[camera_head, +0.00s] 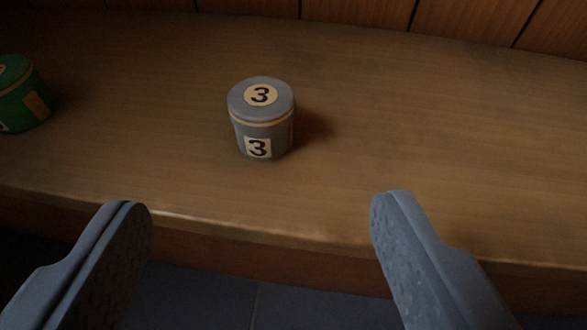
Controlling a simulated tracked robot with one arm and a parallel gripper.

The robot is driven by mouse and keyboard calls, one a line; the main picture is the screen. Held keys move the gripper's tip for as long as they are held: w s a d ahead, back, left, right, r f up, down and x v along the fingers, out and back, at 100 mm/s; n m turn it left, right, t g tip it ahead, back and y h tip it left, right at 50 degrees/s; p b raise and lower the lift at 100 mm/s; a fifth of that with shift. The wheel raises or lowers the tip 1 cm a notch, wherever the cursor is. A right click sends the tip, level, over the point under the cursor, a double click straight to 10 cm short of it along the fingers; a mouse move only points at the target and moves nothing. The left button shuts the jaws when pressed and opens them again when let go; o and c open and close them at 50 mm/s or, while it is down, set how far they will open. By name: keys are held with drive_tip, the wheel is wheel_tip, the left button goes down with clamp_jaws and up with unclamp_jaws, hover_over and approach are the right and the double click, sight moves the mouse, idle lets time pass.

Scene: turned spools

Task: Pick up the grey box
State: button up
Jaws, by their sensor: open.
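The grey box (276,137) is a small round lidded container with a number 3 on its lid and side and a thin yellowish band. It stands upright on a wooden surface, a little left of centre. My gripper (260,215) is open and empty, with its two fingers wide apart at the lower left and lower right. The grey box stands beyond the fingertips, between their lines, and neither finger touches it.
A green container (22,100) stands at the left edge, partly cut off. The wooden surface (430,140) is clear right of the grey box. Its front edge runs below the box, above a dark tiled floor (205,295). Wooden panelling (355,10) lies behind.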

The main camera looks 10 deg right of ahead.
sight(260, 112)
drive_tip(key=b+x, duration=0.2)
drive_tip(key=x, duration=0.6)
drive_tip(key=shift+a+f, duration=0.15)
drive_tip(key=shift+f, duration=0.05)
drive_tip(key=shift+b+x, duration=1.2)
drive_tip(key=shift+x, duration=1.65)
drive_tip(key=shift+r, duration=0.2)
drive_tip(key=c, duration=1.1)
